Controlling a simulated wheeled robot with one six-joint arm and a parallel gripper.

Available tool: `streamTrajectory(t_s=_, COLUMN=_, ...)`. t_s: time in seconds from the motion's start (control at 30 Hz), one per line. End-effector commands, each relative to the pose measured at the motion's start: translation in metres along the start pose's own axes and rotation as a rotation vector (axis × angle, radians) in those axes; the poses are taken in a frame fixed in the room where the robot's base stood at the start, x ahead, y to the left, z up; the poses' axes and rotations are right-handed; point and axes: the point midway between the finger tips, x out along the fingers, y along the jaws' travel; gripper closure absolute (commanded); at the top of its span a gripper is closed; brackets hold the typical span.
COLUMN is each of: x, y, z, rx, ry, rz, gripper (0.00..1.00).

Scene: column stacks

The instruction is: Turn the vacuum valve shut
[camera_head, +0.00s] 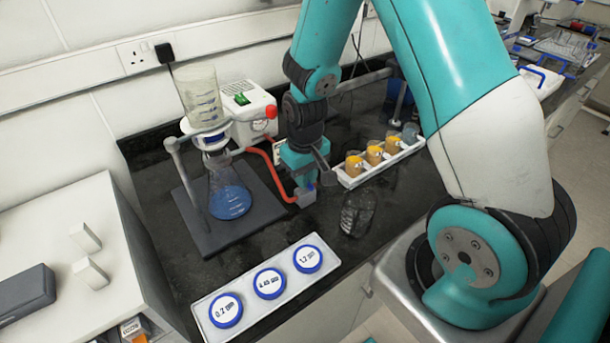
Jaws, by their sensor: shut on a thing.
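The vacuum valve (305,199) is a small grey block at the end of the red hose (272,178), on the black bench. A small blue part shows at its top, between my fingers. My gripper (308,186) points down over the valve and is shut on it. The fingers and the teal wrist hide most of the valve's handle, so its angle cannot be made out. The white vacuum pump (243,103) with a red knob stands behind, to the left. The filter flask (227,192) holds blue liquid on a dark stand base.
A white rack (350,183) with several orange-filled cups stands right of my gripper. A clear glass beaker (357,212) is at front right. A white tray (233,338) with three blue-rimmed discs lies at the front edge. The clamp stand (178,158) rises at left.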

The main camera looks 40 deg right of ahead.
Motion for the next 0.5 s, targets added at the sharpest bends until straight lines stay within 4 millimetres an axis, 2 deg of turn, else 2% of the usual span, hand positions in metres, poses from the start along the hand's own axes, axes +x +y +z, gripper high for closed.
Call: streamTrajectory(t_s=0.5, x=-0.0009, y=0.0, z=-0.0004, rx=0.032, ry=0.001, rz=0.0, gripper=1.0)
